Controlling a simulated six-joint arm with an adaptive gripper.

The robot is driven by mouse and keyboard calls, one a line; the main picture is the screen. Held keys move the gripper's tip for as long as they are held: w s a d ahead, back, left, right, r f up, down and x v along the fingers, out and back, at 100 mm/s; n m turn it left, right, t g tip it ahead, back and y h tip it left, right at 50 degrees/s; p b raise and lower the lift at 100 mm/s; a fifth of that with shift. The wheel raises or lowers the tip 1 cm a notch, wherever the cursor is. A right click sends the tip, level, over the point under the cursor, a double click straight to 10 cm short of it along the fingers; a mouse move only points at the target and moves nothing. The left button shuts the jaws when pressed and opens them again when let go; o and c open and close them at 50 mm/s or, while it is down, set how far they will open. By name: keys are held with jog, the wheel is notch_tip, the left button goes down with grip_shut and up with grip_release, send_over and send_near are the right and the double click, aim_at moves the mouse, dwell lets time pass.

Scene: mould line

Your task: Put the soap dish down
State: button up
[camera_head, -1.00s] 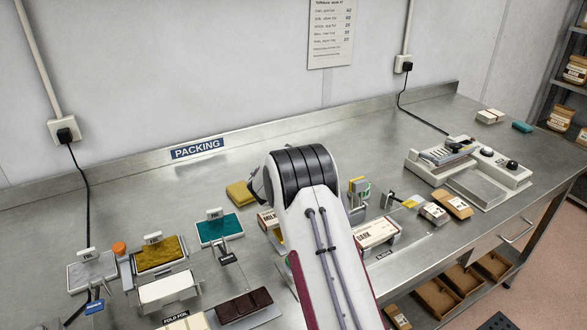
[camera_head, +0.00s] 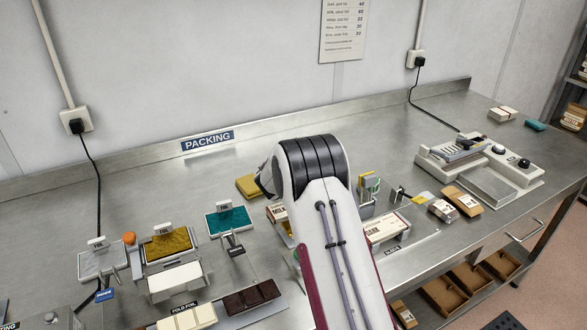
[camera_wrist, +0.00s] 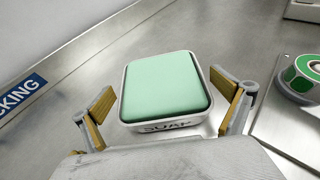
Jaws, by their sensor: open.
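The soap dish (camera_wrist: 165,126) is a white, rounded tray with lettering on its near wall that appears to read SOAP. It holds a pale green block (camera_wrist: 165,86). In the wrist view it appears to sit level on the steel bench (camera_wrist: 85,68). My gripper (camera_wrist: 165,108) is open, with one yellow-padded finger on each side of the dish and a visible gap at each side.
A green tape roll (camera_wrist: 304,74) stands on a plate right of the dish. A PACKING sign (camera_head: 207,141) marks the bench's back edge. A sealing machine (camera_head: 480,165) stands at right.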

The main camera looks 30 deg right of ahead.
jog(key=shift+v, duration=5.4)
jog(key=s+r+m+g, duration=0.1)
jog(key=s+r+m, duration=0.35)
jog(key=s, duration=0.25)
jog(key=s+a+r+m+g, duration=0.1)
jog(key=s+r+m+g, duration=0.1)
jog(key=s+r+m, duration=0.45)
jog(key=s+r+m+g, duration=0.1)
jog(key=s+r+m, duration=0.15)
jog(key=s, duration=0.65)
jog(key=s+a+f+m+y, duration=0.1)
jog(key=s+a+m+y, duration=0.3)
jog(key=s+a, duration=0.5)
jog(key=s+a+f+m+y, duration=0.1)
jog(key=s+a+m+y, duration=0.4)
jog(key=s+a+m, duration=0.4)
jog(key=s+a, duration=0.1)
jog(key=s, duration=0.5)
jog(key=shift+a, duration=0.2)
jog(key=shift+m, duration=0.25)
